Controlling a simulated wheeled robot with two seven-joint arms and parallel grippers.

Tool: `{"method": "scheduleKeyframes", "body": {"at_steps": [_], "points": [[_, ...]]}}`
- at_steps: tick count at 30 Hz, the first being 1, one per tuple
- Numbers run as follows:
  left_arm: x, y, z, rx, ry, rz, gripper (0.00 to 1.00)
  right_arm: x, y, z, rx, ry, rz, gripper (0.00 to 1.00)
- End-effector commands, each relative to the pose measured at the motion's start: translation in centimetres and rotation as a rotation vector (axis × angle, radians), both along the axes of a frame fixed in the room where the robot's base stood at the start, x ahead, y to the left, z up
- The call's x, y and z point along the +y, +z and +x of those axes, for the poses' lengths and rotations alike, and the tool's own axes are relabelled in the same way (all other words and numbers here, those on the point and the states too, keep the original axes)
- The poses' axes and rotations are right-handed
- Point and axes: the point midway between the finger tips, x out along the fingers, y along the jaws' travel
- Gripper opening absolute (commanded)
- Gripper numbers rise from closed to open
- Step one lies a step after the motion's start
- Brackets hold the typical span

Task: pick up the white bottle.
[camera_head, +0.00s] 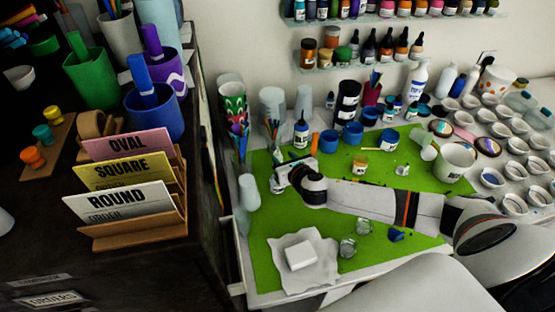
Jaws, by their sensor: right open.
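My right arm reaches in from the right across the green mat (265,265). Its gripper (285,176) is open above the mat's left part, and nothing shows between its fingers. A white bottle with a blue label (417,80) stands upright at the back, well to the right of and behind the gripper. Plain white bottles (446,82) stand to its right. A small white-labelled bottle with a dark cap (301,134) stands on the mat just behind the gripper. I cannot tell which bottle the task means. My left gripper is not in view.
Blue cups (329,141) and a dark bottle (347,102) stand behind my arm. A white block (299,254) lies on crumpled paper in front, beside clear jars (348,247). Many small white cups (513,203) fill the right. A dark cabinet (110,265) bounds the left.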

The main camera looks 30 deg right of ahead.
Motion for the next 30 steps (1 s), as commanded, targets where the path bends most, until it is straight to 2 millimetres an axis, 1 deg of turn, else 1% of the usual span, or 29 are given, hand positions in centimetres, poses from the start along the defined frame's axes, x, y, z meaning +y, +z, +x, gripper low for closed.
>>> {"method": "scheduleKeyframes", "body": {"at_steps": [2, 8, 12, 15, 22, 23, 24, 30], "points": [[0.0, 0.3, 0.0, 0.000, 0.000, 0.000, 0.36, 0.1, 0.0, 0.6, 0.000, 0.001, 0.001, 0.40], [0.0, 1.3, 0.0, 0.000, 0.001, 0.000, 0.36, 0.1, -0.5, 3.1, 0.000, -0.001, 0.002, 0.40], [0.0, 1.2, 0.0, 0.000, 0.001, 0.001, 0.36, -0.1, -1.3, 4.3, 0.000, -0.001, 0.001, 0.40], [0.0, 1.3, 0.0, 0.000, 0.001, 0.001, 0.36, -0.2, -1.5, 4.8, 0.001, 0.000, 0.000, 0.40], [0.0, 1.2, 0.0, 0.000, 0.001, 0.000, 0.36, -0.1, -1.6, 4.9, 0.001, 0.001, 0.000, 0.40], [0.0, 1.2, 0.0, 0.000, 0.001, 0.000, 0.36, -0.1, -1.6, 4.8, 0.001, 0.001, 0.000, 0.39], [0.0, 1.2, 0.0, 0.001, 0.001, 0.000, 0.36, -0.1, -1.6, 4.8, 0.001, 0.001, 0.000, 0.32], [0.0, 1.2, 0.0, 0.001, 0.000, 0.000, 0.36, -0.2, -1.6, 4.8, 0.001, 0.000, 0.000, 0.00]]}}
